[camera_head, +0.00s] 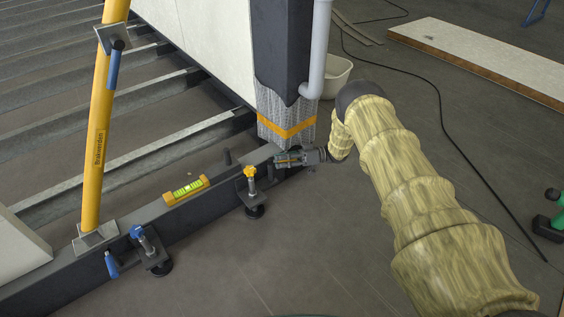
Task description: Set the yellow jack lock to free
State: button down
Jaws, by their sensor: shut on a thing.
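The yellow jack (251,184) stands upright on a dark foot beside the dark frame beam, its yellow knob on top. My gripper (281,160) is just right of this jack, near the beam's corner, with its fingers pointing left. I cannot tell the lock's setting from this view.
A blue-topped jack (146,246) and a blue handle (112,264) are farther left along the beam (205,207). A yellow spirit level (186,190) lies on the beam. A yellow brace (97,140) rises at left. A wrapped corner post (285,118) stands behind my gripper.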

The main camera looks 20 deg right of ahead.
jog(key=c, duration=1.3)
grip_release()
jog(key=shift+a, duration=0.1)
jog(key=d, duration=0.8)
jog(key=s+d, duration=0.1)
jog(key=d, duration=0.3)
